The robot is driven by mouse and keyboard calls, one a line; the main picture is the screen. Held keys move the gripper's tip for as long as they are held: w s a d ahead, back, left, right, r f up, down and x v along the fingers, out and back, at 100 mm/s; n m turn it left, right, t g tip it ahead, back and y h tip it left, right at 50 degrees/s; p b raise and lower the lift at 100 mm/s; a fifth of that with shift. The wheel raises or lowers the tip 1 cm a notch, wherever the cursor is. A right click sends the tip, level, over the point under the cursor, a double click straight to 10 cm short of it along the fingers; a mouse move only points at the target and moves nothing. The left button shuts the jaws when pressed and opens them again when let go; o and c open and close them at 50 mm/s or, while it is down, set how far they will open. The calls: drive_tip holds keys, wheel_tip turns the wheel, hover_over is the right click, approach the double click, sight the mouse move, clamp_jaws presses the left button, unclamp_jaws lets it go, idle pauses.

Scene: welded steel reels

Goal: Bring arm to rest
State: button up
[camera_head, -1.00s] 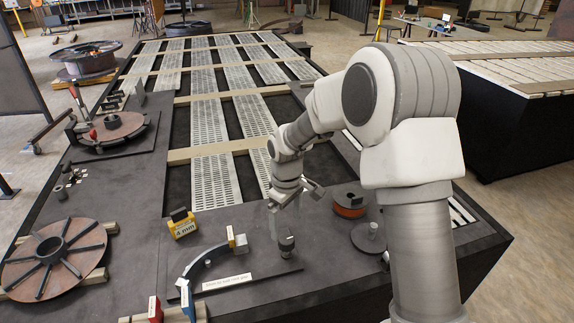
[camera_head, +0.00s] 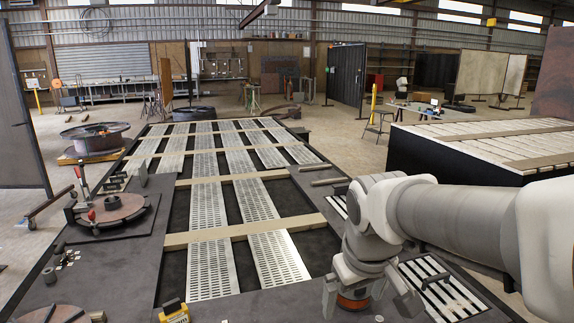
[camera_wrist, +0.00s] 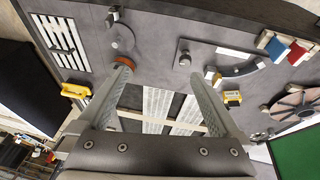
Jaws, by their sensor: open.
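My arm (camera_head: 450,220) is folded across the right side of the head view. My gripper (camera_head: 368,298) hangs at the lower right over the dark table (camera_head: 120,262), its two fingers apart. The wrist view shows both fingers (camera_wrist: 158,72) spread wide with nothing between them. The orange-ringed spool (camera_head: 352,302) is partly hidden behind my gripper. In the wrist view it sits by one fingertip (camera_wrist: 124,62), and I cannot tell how far below.
Slatted plates (camera_head: 210,190) and wooden bars (camera_head: 240,232) cover the table's middle. A yellow block (camera_head: 175,312) is at the near edge. A disc fixture (camera_head: 110,215) with clamps stands left. In the wrist view, a curved piece (camera_wrist: 235,70) lies near red (camera_wrist: 276,46) and blue (camera_wrist: 297,53) blocks.

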drive_tip(key=s+d+r+m+t, duration=0.2)
drive_tip(key=s+d+m, duration=0.1)
drive_tip(key=s, duration=0.7)
drive_tip(key=shift+s+m, duration=0.35)
drive_tip(key=shift+m, duration=0.05)
